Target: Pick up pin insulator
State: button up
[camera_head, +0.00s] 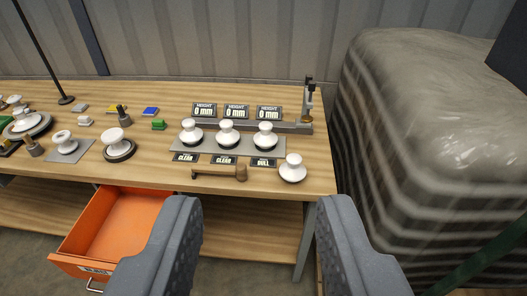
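Several white insulators stand on a wooden workbench (150,172); I cannot tell for certain which is the pin insulator. One white insulator (293,169) stands alone near the bench's front right. A left (191,132), a middle (227,132) and a right insulator (265,136) stand in a row on a grey plate (209,146). Other insulators on dark or grey bases stand further left, including one on a dark round base (117,145). My gripper (258,215) is open and empty, its two dark grey fingers wide apart in front of the bench, touching nothing visible.
An orange drawer (115,222) is pulled open below the bench at left. A hammer-like tool (220,173) lies at the front edge. A height gauge (308,105) stands behind right. A large wrapped bale (430,130) stands right of the bench.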

aim_at(266, 139)
jog(key=k, duration=0.9)
jog(key=u, duration=0.45)
jog(key=i, duration=1)
jog(key=u, duration=0.35)
jog(key=i, duration=1.75)
jog(key=z, duration=0.55)
